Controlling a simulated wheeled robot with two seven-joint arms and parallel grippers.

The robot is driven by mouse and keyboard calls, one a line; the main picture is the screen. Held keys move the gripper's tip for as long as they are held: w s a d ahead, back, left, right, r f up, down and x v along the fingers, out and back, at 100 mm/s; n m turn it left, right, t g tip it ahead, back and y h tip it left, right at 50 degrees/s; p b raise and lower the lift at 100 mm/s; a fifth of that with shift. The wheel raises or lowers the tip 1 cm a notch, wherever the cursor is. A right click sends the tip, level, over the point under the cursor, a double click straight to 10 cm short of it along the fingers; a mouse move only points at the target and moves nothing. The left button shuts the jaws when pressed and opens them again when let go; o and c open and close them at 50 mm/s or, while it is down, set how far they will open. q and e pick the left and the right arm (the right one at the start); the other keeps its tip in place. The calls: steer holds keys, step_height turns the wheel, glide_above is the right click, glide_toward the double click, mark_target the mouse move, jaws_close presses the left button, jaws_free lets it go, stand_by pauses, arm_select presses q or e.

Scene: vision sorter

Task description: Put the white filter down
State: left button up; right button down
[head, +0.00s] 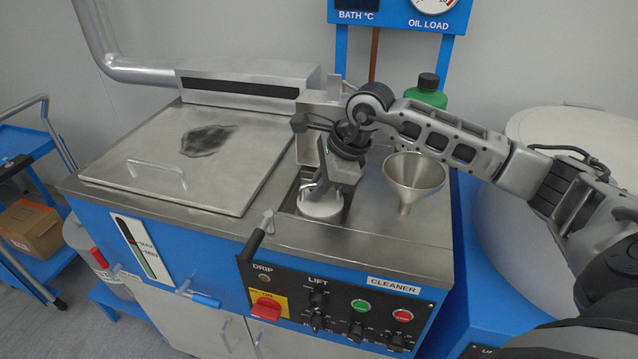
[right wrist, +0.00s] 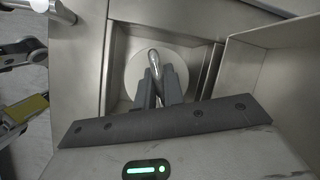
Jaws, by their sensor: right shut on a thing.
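The white filter (head: 320,205) is a round white piece in the rectangular steel well (head: 290,203) at the front of the machine top. In the right wrist view it is a pale disc (right wrist: 135,76) inside the well's walls, with a shiny metal handle standing up from it. My right gripper (head: 321,184) is above the filter, pointing down. In the right wrist view its fingers (right wrist: 158,88) are shut on that handle. I cannot tell whether the filter touches the well's floor.
A steel funnel (head: 414,178) stands just right of the well. A large steel lid (head: 190,160) with a handle covers the left of the machine. A green bottle (head: 427,92) is behind my right arm. A control panel (head: 335,300) with a lever is in front.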

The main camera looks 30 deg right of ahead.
steer(key=shift+f, duration=0.2)
steer(key=c, duration=1.5)
jaws_free()
steer(key=shift+r, duration=0.1)
steer(key=shift+r, duration=0.15)
steer(key=b+v, duration=0.1)
steer(key=v, duration=1.1)
